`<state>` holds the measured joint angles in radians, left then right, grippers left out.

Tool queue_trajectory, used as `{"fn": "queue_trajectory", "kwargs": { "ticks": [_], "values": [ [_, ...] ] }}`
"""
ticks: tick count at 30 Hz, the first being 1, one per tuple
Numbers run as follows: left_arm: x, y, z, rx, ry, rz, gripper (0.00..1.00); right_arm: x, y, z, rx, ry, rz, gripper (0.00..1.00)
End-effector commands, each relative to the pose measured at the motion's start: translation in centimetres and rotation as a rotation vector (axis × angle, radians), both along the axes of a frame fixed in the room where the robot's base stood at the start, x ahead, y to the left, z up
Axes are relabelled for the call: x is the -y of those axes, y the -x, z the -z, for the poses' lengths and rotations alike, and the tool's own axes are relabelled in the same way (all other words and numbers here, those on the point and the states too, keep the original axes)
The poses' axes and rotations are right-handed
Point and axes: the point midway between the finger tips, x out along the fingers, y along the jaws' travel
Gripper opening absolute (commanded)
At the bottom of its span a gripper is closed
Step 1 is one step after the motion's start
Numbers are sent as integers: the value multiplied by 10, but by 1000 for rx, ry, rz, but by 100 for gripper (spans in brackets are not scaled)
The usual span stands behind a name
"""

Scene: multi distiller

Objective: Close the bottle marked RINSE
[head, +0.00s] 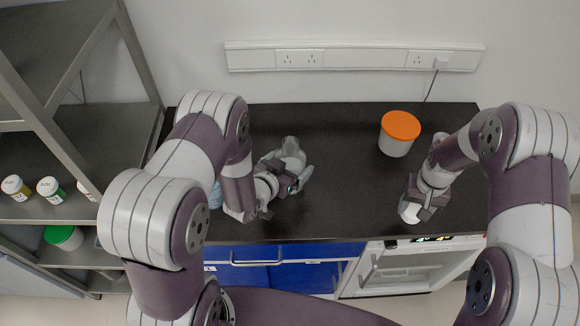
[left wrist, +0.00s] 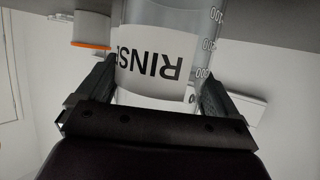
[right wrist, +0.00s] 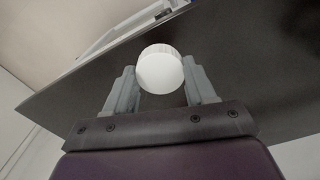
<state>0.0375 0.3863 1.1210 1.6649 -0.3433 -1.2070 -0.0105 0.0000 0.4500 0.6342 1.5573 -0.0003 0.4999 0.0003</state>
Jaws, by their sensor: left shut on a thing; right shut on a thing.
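The bottle marked RINSE (left wrist: 158,62) is clear, with a white label and volume marks, and fills the left wrist view between the fingers. My left gripper (head: 296,180) is shut on its body above the counter, left of centre. The bottle's mouth is outside the left wrist view and too small to make out in the head view. My right gripper (head: 412,207) is shut on a round white cap (right wrist: 160,70) with a ridged side, near the counter's front edge. The cap also shows in the head view (head: 407,213). Cap and bottle are well apart.
A white tub with an orange lid (head: 400,127) stands at the back right of the black counter (head: 340,130). A pale blue object (head: 215,195) is mostly hidden behind my left arm. A shelf at left holds several lidded jars (head: 49,188). The counter between the grippers is clear.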

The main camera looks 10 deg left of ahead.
Motion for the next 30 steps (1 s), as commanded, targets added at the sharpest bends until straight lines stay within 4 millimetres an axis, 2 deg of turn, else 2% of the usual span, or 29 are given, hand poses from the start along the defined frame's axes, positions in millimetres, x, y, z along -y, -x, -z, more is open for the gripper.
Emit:
{"fn": "queue_trajectory", "kwargs": {
  "ticks": [4,16,17,18,26,30],
  "values": [
    [0,-1,13,4,1,0,33,0,0,-2,0,0,0,27],
    [0,-1,19,5,0,-1,33,0,0,2,0,0,0,27],
    [0,0,20,1,0,-1,97,0,0,2,0,0,0,27],
    [0,0,19,1,0,-1,100,0,0,1,0,0,0,27],
    [0,0,13,2,0,-1,100,0,0,-4,0,0,0,27],
    [-6,16,10,1,0,-3,100,0,0,2,0,0,0,27]
  ]
}}
